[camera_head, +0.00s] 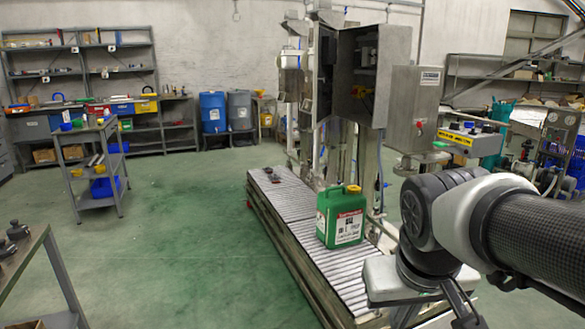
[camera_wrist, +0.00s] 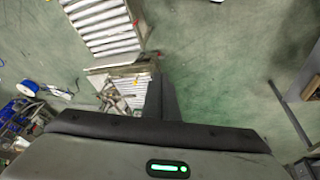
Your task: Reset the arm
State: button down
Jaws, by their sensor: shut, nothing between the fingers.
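My arm (camera_head: 520,235) reaches in from the right edge of the head view, with its dark round joint and pale shell near the conveyor's right side. In the wrist view my gripper (camera_wrist: 161,85) shows as dark fingers closed together with nothing between them, above the floor and near a roller section. In the head view its fingertips cannot be made out clearly at the lower edge.
A green canister (camera_head: 340,217) stands upright on the roller conveyor (camera_head: 288,203), left of my arm. Metal cabinets (camera_head: 370,70) rise behind it. A table (camera_head: 28,250) is at the lower left, a trolley (camera_head: 95,165) farther back. Green floor (camera_head: 185,230) between is clear.

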jog(key=s+a+r+t+y+p, duration=0.1)
jog(key=s+a+r+t, duration=0.15)
jog(key=s, duration=0.25)
notch_tip(320, 180, up, 23)
jog(key=p, duration=2.3)
jog(key=shift+w+g, duration=0.25)
jog(key=shift+g, duration=0.2)
jog(key=shift+d, duration=0.1)
